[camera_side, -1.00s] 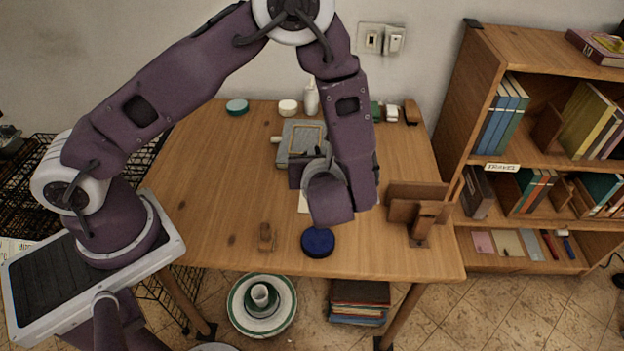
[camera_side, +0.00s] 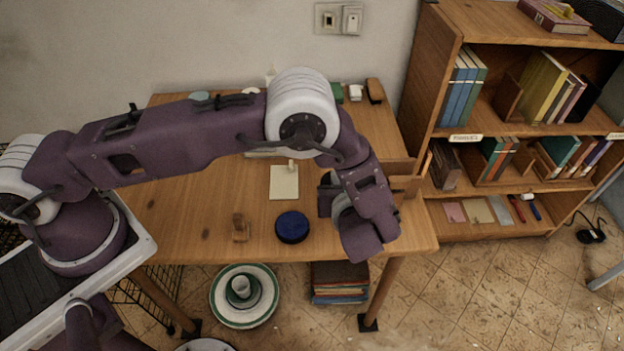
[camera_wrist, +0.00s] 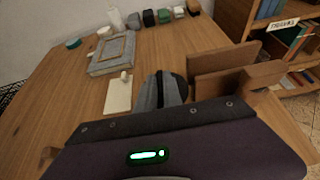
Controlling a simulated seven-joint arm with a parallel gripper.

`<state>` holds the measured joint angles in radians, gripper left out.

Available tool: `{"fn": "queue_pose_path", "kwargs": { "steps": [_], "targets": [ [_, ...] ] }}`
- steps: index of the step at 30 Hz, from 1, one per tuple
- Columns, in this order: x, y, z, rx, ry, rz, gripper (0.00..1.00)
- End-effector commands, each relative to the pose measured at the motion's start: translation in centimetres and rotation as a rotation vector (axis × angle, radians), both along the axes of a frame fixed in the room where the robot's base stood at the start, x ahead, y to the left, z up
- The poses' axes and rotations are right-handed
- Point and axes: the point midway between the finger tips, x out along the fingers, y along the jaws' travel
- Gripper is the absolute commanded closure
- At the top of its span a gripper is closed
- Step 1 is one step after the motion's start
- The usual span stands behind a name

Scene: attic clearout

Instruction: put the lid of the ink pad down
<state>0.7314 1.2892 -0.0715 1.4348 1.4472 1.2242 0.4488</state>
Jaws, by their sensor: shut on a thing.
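A round, dark-blue ink pad (camera_side: 292,227) lies flat near the table's front edge. My gripper (camera_wrist: 163,92) is shut on a dark, rounded thing, seemingly the lid (camera_wrist: 181,84); it shows only partly behind the grey fingers in the wrist view. In the side view my gripper is right of the ink pad and apart from it, near the wooden stand. My arm hides the fingertips and the held thing there. I cannot tell whether the lid touches the table.
A wooden stand (camera_wrist: 222,60) is close on the right. A cream pad (camera_side: 284,182) with a small knobbed thing lies behind the ink pad. A small wooden piece (camera_side: 240,228) is left of it. A grey framed box (camera_wrist: 112,52) and small items stand farther back.

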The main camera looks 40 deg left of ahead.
Motion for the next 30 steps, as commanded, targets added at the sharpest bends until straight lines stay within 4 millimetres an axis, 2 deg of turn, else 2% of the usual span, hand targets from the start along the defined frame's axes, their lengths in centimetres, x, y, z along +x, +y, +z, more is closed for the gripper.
{"fn": "queue_pose_path", "kwargs": {
  "steps": [1,10,13,22,23,26,30],
  "targets": [
    [0.0,0.1,-1.3,0.002,0.003,0.001,1.00],
    [-0.1,0.1,-6.9,0.001,0.002,0.001,1.00],
    [0.0,0.1,-7.7,0.000,0.000,0.001,1.00],
    [0.0,0.1,-7.9,0.000,0.000,0.001,1.00],
    [0.0,0.0,-7.9,0.000,0.000,0.001,0.88],
    [0.0,0.0,-7.9,-0.001,0.000,0.001,0.68],
    [0.0,0.1,-7.9,0.000,0.000,0.001,0.68]
  ]
}}
